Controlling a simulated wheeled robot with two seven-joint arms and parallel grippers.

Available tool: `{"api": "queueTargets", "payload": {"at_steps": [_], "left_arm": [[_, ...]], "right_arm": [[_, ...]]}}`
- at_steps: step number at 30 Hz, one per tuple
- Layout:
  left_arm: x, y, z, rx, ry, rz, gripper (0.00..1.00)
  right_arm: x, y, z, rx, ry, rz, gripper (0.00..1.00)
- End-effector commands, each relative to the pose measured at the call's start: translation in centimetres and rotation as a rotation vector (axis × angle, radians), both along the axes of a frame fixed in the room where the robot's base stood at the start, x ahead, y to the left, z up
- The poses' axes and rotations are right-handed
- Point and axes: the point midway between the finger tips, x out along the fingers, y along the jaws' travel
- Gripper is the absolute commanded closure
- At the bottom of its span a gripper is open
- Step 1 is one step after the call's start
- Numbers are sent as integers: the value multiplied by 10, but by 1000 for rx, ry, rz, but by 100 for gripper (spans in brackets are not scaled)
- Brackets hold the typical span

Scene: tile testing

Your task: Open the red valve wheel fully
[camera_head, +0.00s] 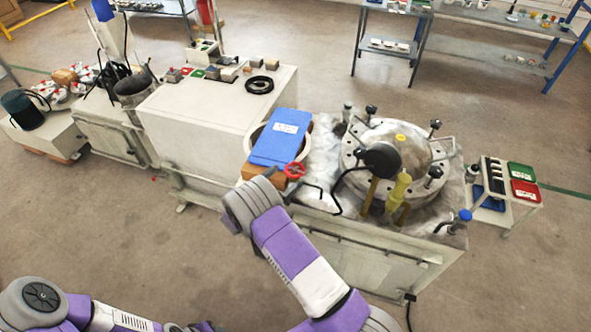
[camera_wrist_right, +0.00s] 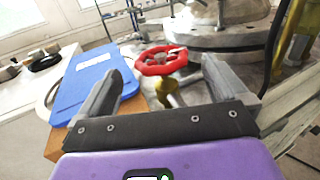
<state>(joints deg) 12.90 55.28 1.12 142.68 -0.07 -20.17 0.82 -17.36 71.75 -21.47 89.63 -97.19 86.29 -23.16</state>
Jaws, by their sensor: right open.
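The red valve wheel (camera_head: 295,170) sits at the front edge of the workbench, beside a blue board. In the right wrist view the red valve wheel (camera_wrist_right: 161,61) is on a brass stem (camera_wrist_right: 168,93), between and just beyond my fingertips. My right gripper (camera_wrist_right: 163,70) is open, with one finger on each side of the wheel's line; no contact shows. In the head view its fingers are mostly hidden behind my wrist. My left arm shows at the lower left of the head view, but its gripper is out of frame.
The blue board (camera_head: 281,137) lies on a brown block (camera_head: 258,168) left of the wheel. A large bolted metal vessel (camera_head: 400,145) with a yellow-handled tool (camera_head: 398,190) stands to the right. A black hose curves nearby. The floor in front is open.

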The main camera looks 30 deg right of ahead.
Motion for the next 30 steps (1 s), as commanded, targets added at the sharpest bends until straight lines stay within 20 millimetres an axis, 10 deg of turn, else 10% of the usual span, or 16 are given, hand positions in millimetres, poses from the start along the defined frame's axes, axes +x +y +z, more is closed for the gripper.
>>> {"api": "queueTargets", "payload": {"at_steps": [12,24,30], "left_arm": [[0,0,-6,0,0,0,57],[0,0,-7,0,0,0,57],[0,0,-7,0,0,0,57]], "right_arm": [[18,-59,1,1,-3,-4,0],[21,-67,1,0,0,-1,0],[21,-67,1,0,0,-2,29]]}}
